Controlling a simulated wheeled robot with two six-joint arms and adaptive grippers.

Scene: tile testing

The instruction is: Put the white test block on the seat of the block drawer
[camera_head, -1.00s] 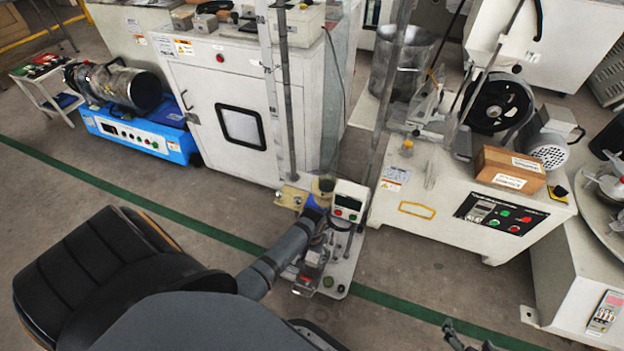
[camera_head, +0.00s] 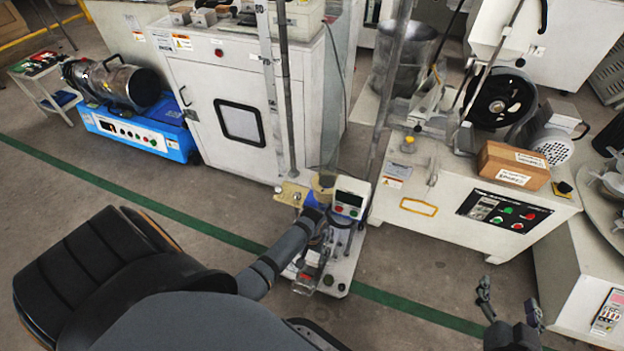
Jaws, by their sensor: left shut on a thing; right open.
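My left arm reaches from the lower left to a small upright bench machine with a white control head (camera_head: 349,205) on the floor. My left gripper (camera_head: 318,222) is at the middle of this machine, beside its control head. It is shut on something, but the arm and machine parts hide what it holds. The white test block cannot be made out. I cannot tell which part is the block drawer or its seat. My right gripper (camera_head: 508,296) is at the lower right, open and empty, over the floor and apart from the machines.
A white cabinet (camera_head: 236,120) stands behind the bench machine. A white machine with a control panel (camera_head: 500,212) and a brown box (camera_head: 512,166) stands to the right. A blue-based machine (camera_head: 135,135) is at the left.

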